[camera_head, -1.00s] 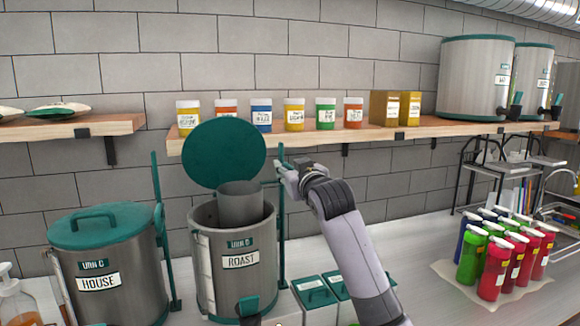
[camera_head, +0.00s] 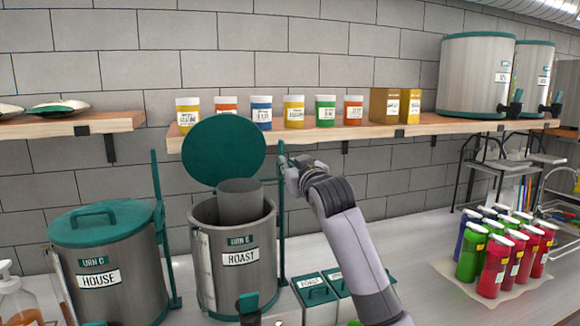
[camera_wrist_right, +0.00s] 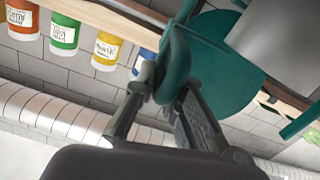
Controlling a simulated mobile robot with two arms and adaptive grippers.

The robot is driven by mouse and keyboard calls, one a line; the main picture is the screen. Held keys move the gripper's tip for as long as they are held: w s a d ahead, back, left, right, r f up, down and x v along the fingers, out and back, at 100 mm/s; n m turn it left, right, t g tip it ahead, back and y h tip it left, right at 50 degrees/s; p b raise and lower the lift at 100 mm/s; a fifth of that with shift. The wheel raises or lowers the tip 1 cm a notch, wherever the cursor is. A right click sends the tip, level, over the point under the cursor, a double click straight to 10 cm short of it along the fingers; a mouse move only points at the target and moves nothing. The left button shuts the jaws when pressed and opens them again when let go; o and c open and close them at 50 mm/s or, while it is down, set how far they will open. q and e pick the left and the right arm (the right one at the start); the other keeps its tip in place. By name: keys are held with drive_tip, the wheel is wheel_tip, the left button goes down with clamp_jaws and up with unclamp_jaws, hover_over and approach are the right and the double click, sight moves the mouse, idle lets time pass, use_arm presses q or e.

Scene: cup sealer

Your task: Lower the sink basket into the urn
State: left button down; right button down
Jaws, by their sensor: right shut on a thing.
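The sink basket is a grey cylinder (camera_head: 240,197) with a green handle. In the head view it stands upright in the mouth of the ROAST urn (camera_head: 240,268), its lower part hidden behind the urn's front rim and its top above the rim. The urn's green lid (camera_head: 224,150) is raised behind it. My right gripper (camera_head: 290,166) is right of the basket, above rim height. In the right wrist view its fingers (camera_wrist_right: 160,92) are shut on the green handle (camera_wrist_right: 179,60), and the grey basket wall (camera_wrist_right: 278,42) shows at upper right. My left gripper is not in view.
The HOUSE urn (camera_head: 105,265), lid closed, stands to the left. Green-lidded boxes (camera_head: 315,290) stand on the counter right of the ROAST urn. A wooden shelf (camera_head: 345,134) with several jars runs behind. Several coloured bottles (camera_head: 495,255) stand at right.

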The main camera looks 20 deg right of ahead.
wheel_tip(320, 180, down, 8)
drive_tip(key=b, duration=0.4)
drive_tip(key=shift+r, duration=0.1)
drive_tip(key=shift+a, duration=0.1)
drive_tip(key=c, duration=2)
unclamp_jaws()
drive_tip(key=o, duration=0.3)
drive_tip(key=shift+o, duration=0.2)
drive_tip(key=s, duration=1.2)
drive_tip(key=shift+d, duration=0.2)
